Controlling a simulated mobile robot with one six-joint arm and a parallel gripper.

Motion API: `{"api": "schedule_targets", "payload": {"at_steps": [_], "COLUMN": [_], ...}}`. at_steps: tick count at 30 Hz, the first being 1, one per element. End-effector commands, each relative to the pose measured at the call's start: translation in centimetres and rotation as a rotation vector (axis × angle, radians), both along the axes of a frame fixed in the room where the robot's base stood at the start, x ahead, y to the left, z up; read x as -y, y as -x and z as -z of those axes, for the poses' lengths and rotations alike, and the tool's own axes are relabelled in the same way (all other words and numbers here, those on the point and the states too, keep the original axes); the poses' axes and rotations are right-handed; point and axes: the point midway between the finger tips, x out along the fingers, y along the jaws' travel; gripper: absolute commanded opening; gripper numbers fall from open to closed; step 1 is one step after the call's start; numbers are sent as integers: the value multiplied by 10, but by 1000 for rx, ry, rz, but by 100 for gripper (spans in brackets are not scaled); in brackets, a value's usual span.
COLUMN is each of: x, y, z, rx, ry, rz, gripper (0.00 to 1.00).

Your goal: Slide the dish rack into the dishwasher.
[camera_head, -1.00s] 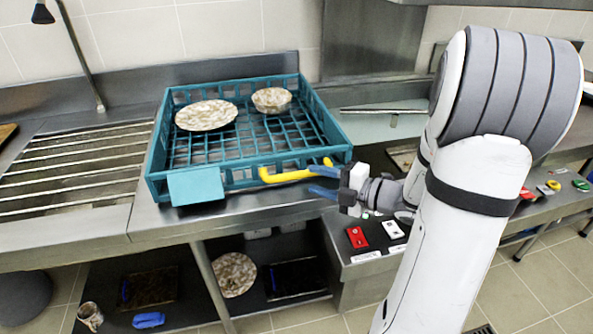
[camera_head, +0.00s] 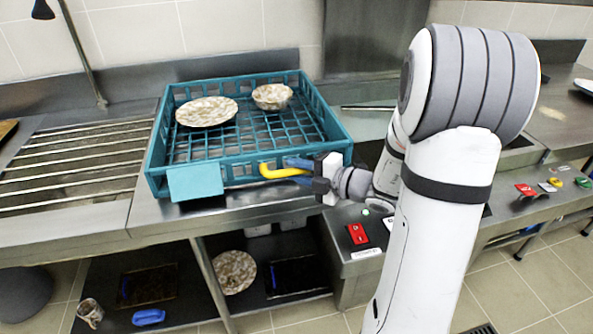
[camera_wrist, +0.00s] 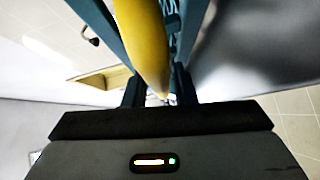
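The teal dish rack (camera_head: 215,180) sits on the steel counter, with a speckled plate (camera_head: 207,111) and a speckled bowl (camera_head: 272,97) in it. A yellow handle (camera_head: 283,172) sticks out from its near right side. My gripper (camera_head: 300,172) is at that handle, its blue fingers above and below it. In the wrist view, the yellow handle (camera_wrist: 145,45) runs between the two fingers with gaps beside it, so the gripper looks open around it. A steel panel (camera_head: 375,45) stands behind and right of the rack; I cannot tell if it is the dishwasher, and my arm hides part of that area.
A slatted steel drainboard (camera_head: 75,165) lies left of the rack. Red and white switches (camera_head: 358,234) sit on the counter front below my gripper. A lower shelf holds another plate (camera_head: 235,272), a blue item (camera_head: 148,317) and a cup (camera_head: 90,313).

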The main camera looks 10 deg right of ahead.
Motion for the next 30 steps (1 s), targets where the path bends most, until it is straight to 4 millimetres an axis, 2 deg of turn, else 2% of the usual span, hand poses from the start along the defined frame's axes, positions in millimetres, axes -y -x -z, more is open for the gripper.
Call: {"api": "schedule_targets", "payload": {"at_steps": [1, 9, 17, 18, 30], "x": [0, 0, 1, -5, 18], "y": [0, 0, 0, 0, -1], "z": [0, 0, 0, 0, -4], "rx": [0, 0, 0, -1, -4], "ry": [0, 0, 0, 0, -1], "rz": [0, 1, 1, 3, -31], "gripper": [20, 0, 0, 0, 0]}}
